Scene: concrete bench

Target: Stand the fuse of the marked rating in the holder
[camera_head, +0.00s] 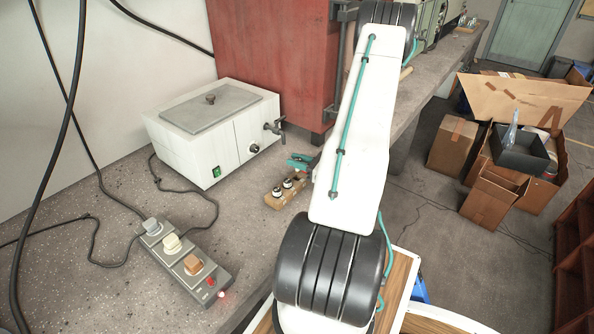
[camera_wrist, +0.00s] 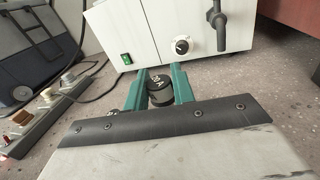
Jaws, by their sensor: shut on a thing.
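My gripper (camera_head: 302,161) has teal fingers and is low over the bench, by the wooden block (camera_head: 273,203). In the wrist view my gripper (camera_wrist: 160,78) is shut on a dark, round-topped fuse (camera_wrist: 159,92) with white rating lettering ending in A; the number is hard to read. Black-and-white fuses (camera_head: 288,184) stand upright on the block, left of the gripper. My arm hides part of the block's right side. I cannot tell which part is the holder or see a rating mark.
A white box with a grey lid (camera_head: 189,141) and a front tap stands behind the block. A grey power strip (camera_head: 170,257) with plugs and cables lies at left. A red cabinet (camera_head: 263,55) stands behind. Bare bench lies between strip and block.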

